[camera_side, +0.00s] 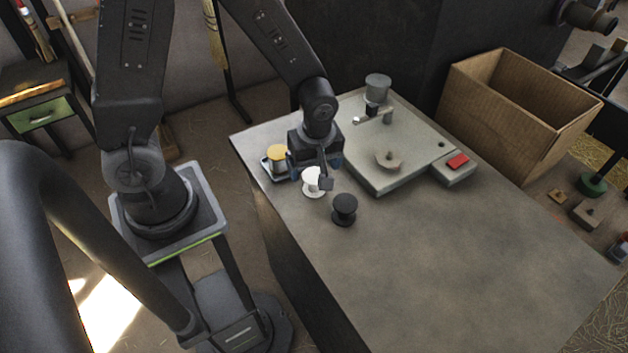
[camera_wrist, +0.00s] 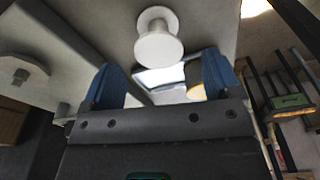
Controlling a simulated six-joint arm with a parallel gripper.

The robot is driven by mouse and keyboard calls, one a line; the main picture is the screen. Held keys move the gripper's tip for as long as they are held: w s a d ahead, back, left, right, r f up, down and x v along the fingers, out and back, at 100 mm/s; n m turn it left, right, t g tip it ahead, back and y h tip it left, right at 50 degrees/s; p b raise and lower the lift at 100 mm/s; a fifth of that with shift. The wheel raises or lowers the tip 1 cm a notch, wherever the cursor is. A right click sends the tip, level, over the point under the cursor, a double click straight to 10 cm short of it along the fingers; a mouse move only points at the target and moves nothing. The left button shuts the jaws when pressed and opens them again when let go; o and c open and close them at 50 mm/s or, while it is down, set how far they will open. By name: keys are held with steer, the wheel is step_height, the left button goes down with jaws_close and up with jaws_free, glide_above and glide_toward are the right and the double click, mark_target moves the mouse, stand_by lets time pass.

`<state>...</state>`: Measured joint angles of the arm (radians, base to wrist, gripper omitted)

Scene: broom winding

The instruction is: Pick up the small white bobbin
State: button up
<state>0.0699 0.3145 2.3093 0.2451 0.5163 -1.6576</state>
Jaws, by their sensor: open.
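The small white bobbin (camera_side: 309,188) stands upright on the table, partly hidden by my gripper in the side view. In the wrist view the white bobbin (camera_wrist: 158,42) is at the top centre, beyond the blue fingertips and roughly in line with the gap between them. My gripper (camera_wrist: 157,82) is open, with nothing between its fingers. In the side view my gripper (camera_side: 312,170) is just behind and above the bobbin. I cannot tell whether they touch.
A black bobbin (camera_side: 344,209) stands close in front. A yellow bobbin (camera_side: 277,155) stands on a small tray (camera_side: 268,168) to the left. A grey winding machine (camera_side: 385,178) with a red button (camera_side: 457,162) lies behind. A cardboard box (camera_side: 480,95) is at back right. The front table is clear.

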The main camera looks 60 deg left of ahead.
mark_target(314, 176)
steer(key=shift+w+a+f, duration=0.1)
steer(key=shift+a+f, duration=0.05)
steer(key=shift+f, duration=2.6)
steer(key=shift+c, duration=0.5)
steer(key=c, duration=0.9)
